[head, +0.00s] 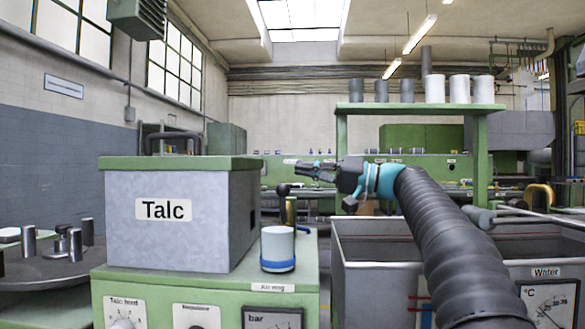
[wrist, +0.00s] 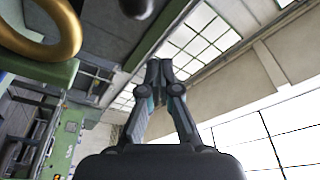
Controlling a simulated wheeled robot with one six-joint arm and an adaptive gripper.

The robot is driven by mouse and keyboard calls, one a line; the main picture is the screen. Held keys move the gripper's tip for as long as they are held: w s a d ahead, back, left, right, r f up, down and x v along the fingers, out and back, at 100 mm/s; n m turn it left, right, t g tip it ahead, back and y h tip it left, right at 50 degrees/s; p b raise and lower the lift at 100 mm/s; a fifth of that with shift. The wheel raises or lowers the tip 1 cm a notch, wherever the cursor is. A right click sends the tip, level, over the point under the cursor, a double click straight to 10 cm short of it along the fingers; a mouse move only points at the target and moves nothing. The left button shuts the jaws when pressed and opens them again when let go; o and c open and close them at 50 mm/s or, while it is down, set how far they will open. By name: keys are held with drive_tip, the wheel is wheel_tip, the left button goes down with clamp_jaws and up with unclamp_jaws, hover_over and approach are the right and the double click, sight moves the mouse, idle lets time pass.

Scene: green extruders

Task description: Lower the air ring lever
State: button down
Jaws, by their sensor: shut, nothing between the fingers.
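The air ring lever (head: 283,191) stands upright with a dark knob on top, behind the white cylinder with a blue band (head: 278,245) on the green machine top. An "Air ring" label (head: 272,287) is on the machine's front edge. My gripper (head: 299,167) is just above and to the right of the knob in the head view, pointing left. It is shut and empty, and I see no clear contact with the lever. In the wrist view the fingertips of my gripper (wrist: 159,66) are together. A dark rounded thing (wrist: 137,6) at the top edge may be the knob.
The grey Talc box (head: 178,220) with a green lid stands left of the lever. A grey water tank (head: 375,260) is at the right, below my arm. A gold ring (wrist: 68,35) is at the upper left in the wrist view.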

drive_tip(key=v, duration=0.6)
drive_tip(key=shift+w+d+f, duration=0.15)
drive_tip(key=shift+d, duration=0.1)
